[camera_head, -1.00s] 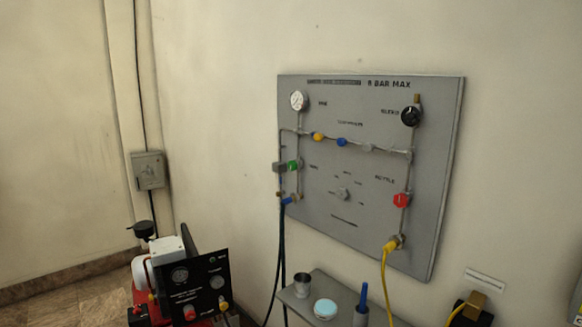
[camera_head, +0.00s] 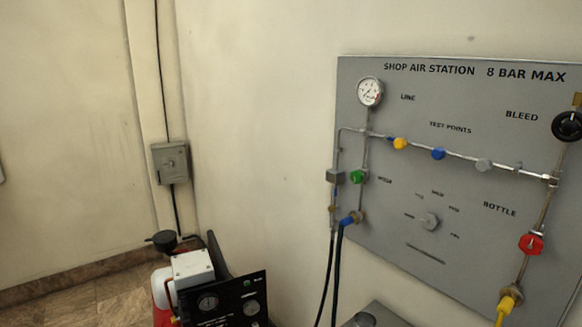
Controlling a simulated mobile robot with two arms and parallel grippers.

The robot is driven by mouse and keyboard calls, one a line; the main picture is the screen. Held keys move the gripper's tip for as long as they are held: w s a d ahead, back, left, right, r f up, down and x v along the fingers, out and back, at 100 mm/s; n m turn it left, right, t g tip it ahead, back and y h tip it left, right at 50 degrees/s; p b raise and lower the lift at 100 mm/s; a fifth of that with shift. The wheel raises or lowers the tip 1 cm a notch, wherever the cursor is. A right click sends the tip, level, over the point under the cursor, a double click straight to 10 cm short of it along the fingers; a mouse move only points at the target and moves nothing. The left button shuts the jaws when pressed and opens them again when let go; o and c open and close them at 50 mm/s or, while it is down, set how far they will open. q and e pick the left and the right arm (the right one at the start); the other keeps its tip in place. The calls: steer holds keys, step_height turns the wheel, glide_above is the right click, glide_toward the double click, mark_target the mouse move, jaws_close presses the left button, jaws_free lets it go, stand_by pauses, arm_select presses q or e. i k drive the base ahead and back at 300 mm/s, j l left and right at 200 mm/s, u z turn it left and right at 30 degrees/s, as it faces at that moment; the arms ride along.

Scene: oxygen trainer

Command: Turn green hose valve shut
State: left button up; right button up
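The green hose valve (camera_head: 357,177) is a small green knob on the left side of the grey wall panel (camera_head: 400,240), below the line gauge (camera_head: 370,92). A grey block (camera_head: 335,177) sits just left of it. Below it, a blue fitting (camera_head: 349,219) joins a dark hose (camera_head: 334,270) that hangs down. Neither of my grippers shows in the head view, and nothing touches the green knob. I cannot tell from its shape how far it is turned.
The panel also bears a red bottle knob (camera_head: 531,244), a black bleed knob (camera_head: 568,126) and a yellow hose (camera_head: 504,309). A machine with a black control panel (camera_head: 228,301) stands at lower left. A grey wall box (camera_head: 170,163) hangs behind it. The wall between is bare.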

mark_target(356, 177)
steer(key=i+j+u, duration=0.2)
steer(key=u, duration=0.3)
steer(key=i+u, duration=0.75)
steer(key=u, duration=0.2)
steer(key=i+j, duration=0.1)
steer(key=i, duration=0.2)
steer(key=i+j, duration=0.1)
steer(key=i, duration=0.2)
steer(key=i+j+z, duration=0.1)
steer(key=z, duration=0.35)
steer(key=j+z, duration=0.1)
steer(key=z, duration=0.35)
steer(key=i+j+z, duration=0.15)
steer(key=z, duration=0.3)
